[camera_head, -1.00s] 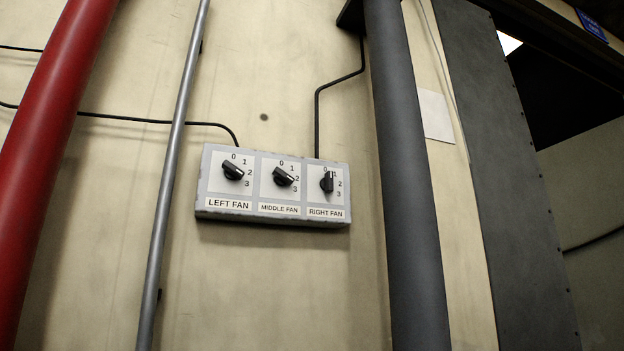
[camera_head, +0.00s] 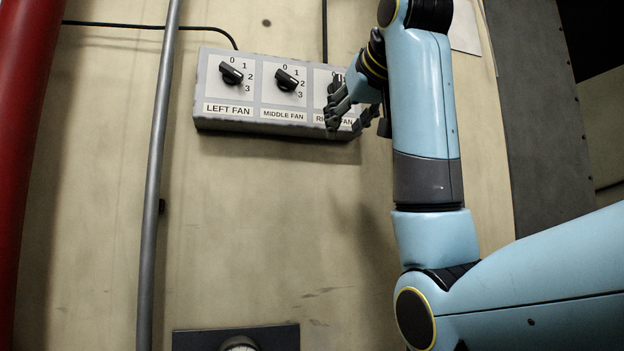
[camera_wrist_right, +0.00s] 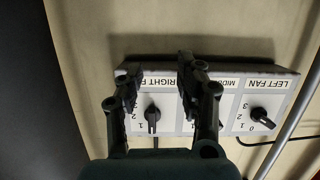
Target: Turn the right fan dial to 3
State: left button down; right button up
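The right fan dial is a black knob on the right end of a grey switch box (camera_head: 222,112). In the head view my right gripper (camera_head: 338,104) is in front of that end and mostly covers the dial. In the right wrist view the box is upside down, and the right fan dial (camera_wrist_right: 152,115) shows between the two spread fingers of my right gripper (camera_wrist_right: 157,85). Its pointer lies near the 0 and 1 end of the scale, not at 3. Whether the fingers touch it is unclear. My left gripper is not in view.
The left fan dial (camera_head: 231,74) and middle fan dial (camera_head: 287,80) sit beside it on the box; one finger overlaps the middle section in the wrist view. A thin grey pipe (camera_head: 158,170) and a red pipe (camera_head: 38,120) run up the wall at left. A dark-framed gauge (camera_head: 240,342) is below.

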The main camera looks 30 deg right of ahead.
aim_at(339, 79)
jog(key=s+r+t, duration=0.3)
jog(key=s+r, duration=0.3)
jog(key=r, duration=0.6)
jog(key=shift+m+h, duration=0.3)
jog(key=p+x, duration=0.3)
jog(key=x, duration=0.7)
jog(key=shift+f+p, duration=0.15)
jog(key=shift+p, duration=0.2)
jog(key=shift+w+d+f, duration=0.1)
jog(key=shift+w+d, duration=0.05)
jog(key=shift+w, duration=0.4)
grip_shut()
